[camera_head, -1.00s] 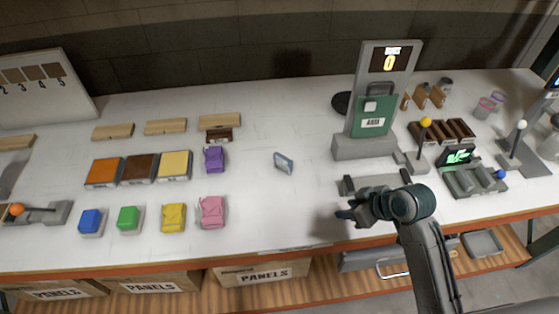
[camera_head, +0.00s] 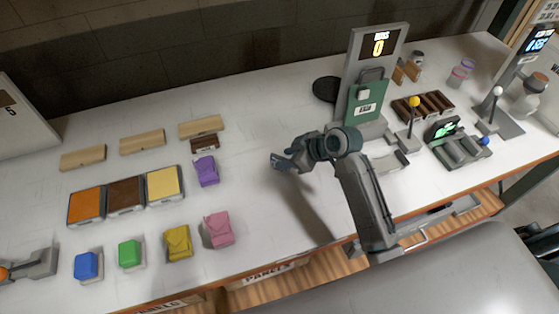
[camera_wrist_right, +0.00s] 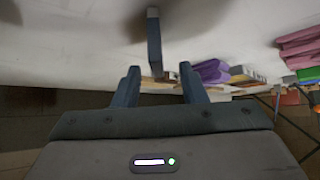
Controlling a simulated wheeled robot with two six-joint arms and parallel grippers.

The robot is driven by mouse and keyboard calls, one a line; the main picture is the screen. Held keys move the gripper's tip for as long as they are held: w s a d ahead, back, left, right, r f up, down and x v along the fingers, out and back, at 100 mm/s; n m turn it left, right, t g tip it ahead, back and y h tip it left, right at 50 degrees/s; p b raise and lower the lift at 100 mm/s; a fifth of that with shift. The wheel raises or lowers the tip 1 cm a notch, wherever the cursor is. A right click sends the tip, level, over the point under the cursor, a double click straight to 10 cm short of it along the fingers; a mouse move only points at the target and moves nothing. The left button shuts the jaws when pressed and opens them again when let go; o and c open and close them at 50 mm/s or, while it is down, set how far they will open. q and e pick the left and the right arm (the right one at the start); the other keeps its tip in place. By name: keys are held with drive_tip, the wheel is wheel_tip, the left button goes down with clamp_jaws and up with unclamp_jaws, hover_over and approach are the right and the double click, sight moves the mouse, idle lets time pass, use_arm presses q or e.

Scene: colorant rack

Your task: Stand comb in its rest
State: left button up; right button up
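The comb appears to be the small blue-grey slab (camera_wrist_right: 154,42) in the right wrist view, with a paler end. It lies just beyond and between my right gripper's two spread fingertips (camera_wrist_right: 160,76), with gaps visible at both sides. In the head view my right gripper (camera_head: 284,163) is low over the white table at the comb's spot, and it mostly hides the comb. A low grey holder (camera_head: 393,161), possibly the rest, lies on the table right of my right wrist, partly hidden by the arm. My left gripper is not in view.
Purple (camera_head: 206,170) and pink (camera_head: 218,230) packs lie left of the gripper, beside colored trays (camera_head: 125,195). A grey stand with a green plate (camera_head: 366,102) rises behind right. Levers and a dark slotted rack (camera_head: 423,104) are further right. The table between packs and gripper is clear.

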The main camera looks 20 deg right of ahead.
sight(281, 158)
drive_tip(key=p+x, duration=0.2)
drive_tip(key=x, duration=0.1)
drive_tip(key=shift+w+a+f+p, duration=0.1)
drive_tip(key=shift+w+a+p, duration=0.05)
drive_tip(key=shift+w+p, duration=0.2)
drive_tip(key=shift+w+a+f, duration=0.25)
drive_tip(key=shift+a+f, duration=0.05)
drive_tip(key=shift+f, duration=0.25)
drive_tip(key=shift+w+a+f, duration=0.1)
drive_tip(key=shift+w+f, duration=0.05)
clamp_jaws()
